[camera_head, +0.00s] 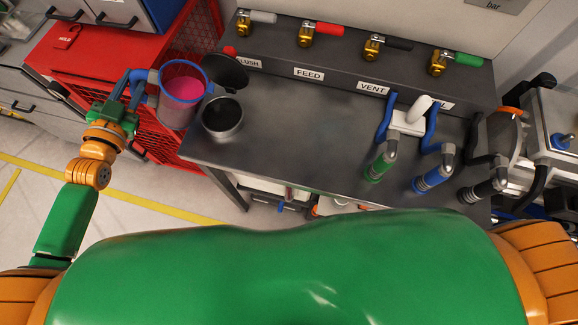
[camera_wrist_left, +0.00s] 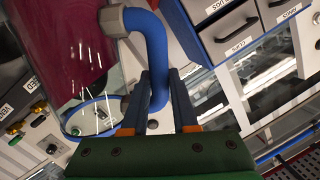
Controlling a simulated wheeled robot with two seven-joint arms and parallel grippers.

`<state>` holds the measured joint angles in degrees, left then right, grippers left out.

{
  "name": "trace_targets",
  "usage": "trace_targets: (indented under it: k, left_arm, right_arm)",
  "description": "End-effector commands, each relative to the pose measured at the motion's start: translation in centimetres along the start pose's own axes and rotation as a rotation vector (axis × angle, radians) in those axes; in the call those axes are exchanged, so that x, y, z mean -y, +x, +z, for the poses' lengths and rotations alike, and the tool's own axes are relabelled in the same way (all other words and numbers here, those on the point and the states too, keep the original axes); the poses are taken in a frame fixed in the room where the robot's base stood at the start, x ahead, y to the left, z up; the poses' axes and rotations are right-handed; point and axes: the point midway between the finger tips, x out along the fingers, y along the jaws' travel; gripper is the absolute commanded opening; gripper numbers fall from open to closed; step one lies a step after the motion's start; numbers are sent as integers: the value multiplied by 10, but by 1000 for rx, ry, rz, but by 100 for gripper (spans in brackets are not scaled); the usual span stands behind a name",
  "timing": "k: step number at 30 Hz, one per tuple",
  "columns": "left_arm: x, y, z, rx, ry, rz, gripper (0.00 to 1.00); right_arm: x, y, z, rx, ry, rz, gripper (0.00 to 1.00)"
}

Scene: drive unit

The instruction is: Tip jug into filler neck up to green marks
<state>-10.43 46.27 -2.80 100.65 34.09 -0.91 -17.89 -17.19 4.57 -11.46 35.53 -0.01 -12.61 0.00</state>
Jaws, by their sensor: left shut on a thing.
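The jug (camera_head: 176,112) is clear with a blue rim and handle and holds pink liquid. My left gripper (camera_head: 139,86) is shut on its blue handle, which also shows between the fingers in the left wrist view (camera_wrist_left: 157,60). The jug is close to upright; any slight tilt is hard to tell. It is at the bench's left end, just left of the filler neck (camera_head: 222,127), a short metal cylinder with a dark opening. Its black lid (camera_head: 228,73) stands open behind it. I cannot make out green marks. My right gripper is not in view.
The metal bench (camera_head: 290,135) is clear in its middle. Valves with coloured handles line the panel (camera_head: 308,73) behind it. Green (camera_head: 380,165), blue (camera_head: 430,180) and black hose ends stand at the right. A red cabinet (camera_head: 110,60) is at the left.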

Motion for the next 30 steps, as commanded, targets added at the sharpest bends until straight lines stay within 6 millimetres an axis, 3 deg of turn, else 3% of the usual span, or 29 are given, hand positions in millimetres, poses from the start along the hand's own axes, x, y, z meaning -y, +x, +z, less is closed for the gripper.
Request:
trace_targets:
  k: [15,24,30]
  left_arm:
    - [-2,-5,-2,0,16,-3,0]
    - [5,13,3,-2,16,-2,0]
    - [9,17,1,0,15,-3,0]
  right_arm:
    - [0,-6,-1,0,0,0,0]
    - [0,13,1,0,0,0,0]
    - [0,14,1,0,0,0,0]
